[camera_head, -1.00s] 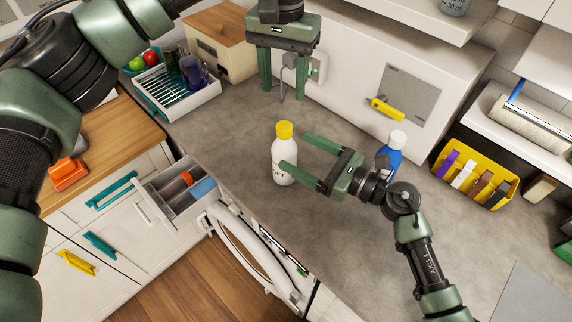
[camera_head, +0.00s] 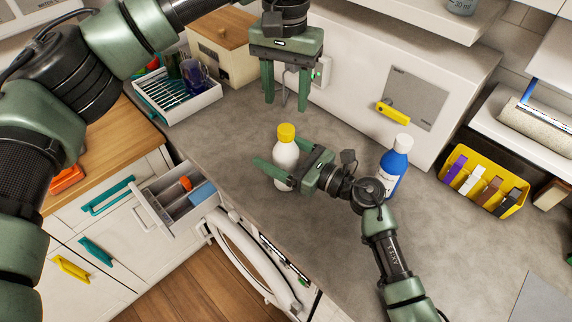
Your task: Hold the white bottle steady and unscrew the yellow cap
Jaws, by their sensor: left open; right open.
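The white bottle (camera_head: 287,155) with a yellow cap (camera_head: 286,131) stands upright on the grey counter. My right gripper (camera_head: 279,154) is open around the bottle's body. Its near finger passes in front of the bottle, and the far finger is partly hidden behind it. I cannot tell whether either finger touches the bottle. My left gripper (camera_head: 286,101) is open and empty, pointing down above the counter, higher than the cap and behind it in the picture.
A blue bottle (camera_head: 394,168) with a white cap stands right of my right gripper. A white dish rack (camera_head: 178,108) is at the back left. A yellow bin (camera_head: 485,184) is at the right. An open drawer (camera_head: 178,200) juts out at the left below the counter.

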